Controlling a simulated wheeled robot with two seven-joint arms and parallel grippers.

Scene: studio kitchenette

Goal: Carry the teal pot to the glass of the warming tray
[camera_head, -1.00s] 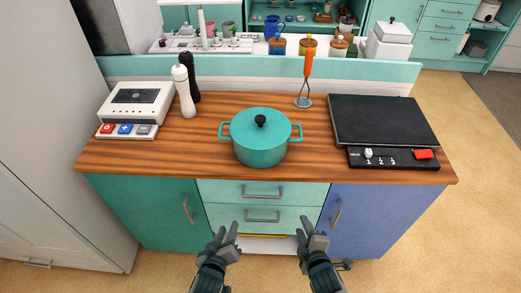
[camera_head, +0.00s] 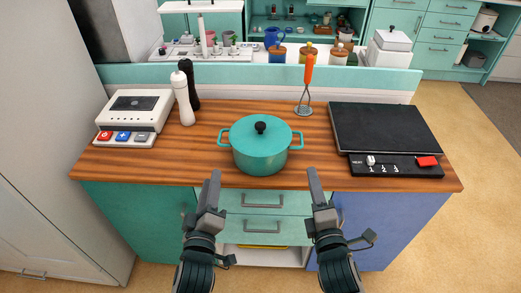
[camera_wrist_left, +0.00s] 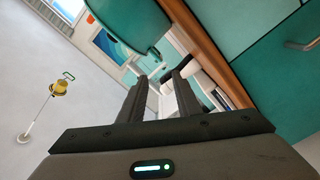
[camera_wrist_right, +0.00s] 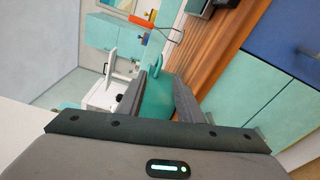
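The teal pot (camera_head: 260,150) stands upright on the wooden counter with its lid on and a black knob on top; it has a side handle on the left and one on the right. The warming tray (camera_head: 385,122) lies at the counter's right, with a bare black glass and a front control strip (camera_head: 396,165). My left gripper (camera_head: 213,190) and right gripper (camera_head: 318,188) are in front of the counter edge, apart from the pot. In the left wrist view the fingers (camera_wrist_left: 160,90) are apart and empty. In the right wrist view the fingers (camera_wrist_right: 165,82) are apart, with the pot (camera_wrist_right: 157,100) beyond.
A white kitchen scale (camera_head: 135,108) and white and black mills (camera_head: 183,98) stand at the left. An orange-handled masher (camera_head: 306,85) stands behind the pot. A teal ledge (camera_head: 240,72) bounds the back. Bare wood lies between pot and tray.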

